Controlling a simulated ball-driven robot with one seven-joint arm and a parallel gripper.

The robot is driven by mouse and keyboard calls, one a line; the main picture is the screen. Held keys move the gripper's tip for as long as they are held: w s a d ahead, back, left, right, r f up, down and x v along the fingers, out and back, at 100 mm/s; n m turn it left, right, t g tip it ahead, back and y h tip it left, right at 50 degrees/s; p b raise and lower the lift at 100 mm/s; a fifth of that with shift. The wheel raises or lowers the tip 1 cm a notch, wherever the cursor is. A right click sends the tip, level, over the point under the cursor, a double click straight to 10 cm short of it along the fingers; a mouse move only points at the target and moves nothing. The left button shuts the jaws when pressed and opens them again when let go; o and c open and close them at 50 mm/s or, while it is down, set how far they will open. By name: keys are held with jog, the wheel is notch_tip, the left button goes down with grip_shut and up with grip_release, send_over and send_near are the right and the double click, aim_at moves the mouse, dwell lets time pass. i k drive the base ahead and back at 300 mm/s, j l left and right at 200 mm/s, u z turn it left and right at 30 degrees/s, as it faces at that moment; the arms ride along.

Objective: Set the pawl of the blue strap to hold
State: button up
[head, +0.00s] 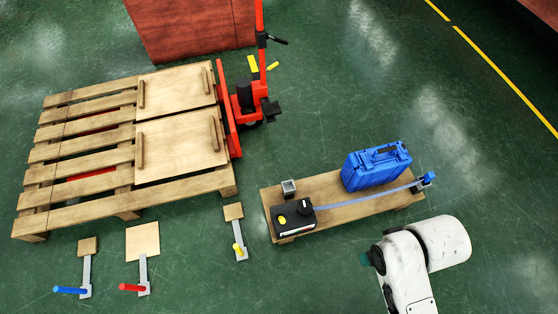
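The blue strap (362,197) runs nearly straight over a wooden board (345,213), along the near side of a blue case (376,167). Its left end meets a black box-like unit (293,222) with a dark knob and a yellow part (282,220) on top. Its right end reaches a small blue piece (429,177) on a grey bracket at the board's right end. Which part is the pawl, and its position, is too small to tell. My white arm shows at the lower right, apart from the board; I cannot make out my gripper's fingers.
A small grey open box (289,187) stands behind the black unit. A wooden pallet (130,205) with a red pallet jack (230,120) fills the left. Levers with blue (70,290), red (131,288) and yellow (238,249) handles stand before it. Floor right of the board is clear.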

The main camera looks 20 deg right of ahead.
aim_at(281, 221)
jog(key=k+j, duration=0.15)
jog(key=k, duration=0.45)
jog(key=k+j, duration=0.15)
jog(key=k, duration=0.45)
jog(key=k+j, duration=0.15)
jog(key=k, duration=0.45)
jog(key=i, duration=1.4)
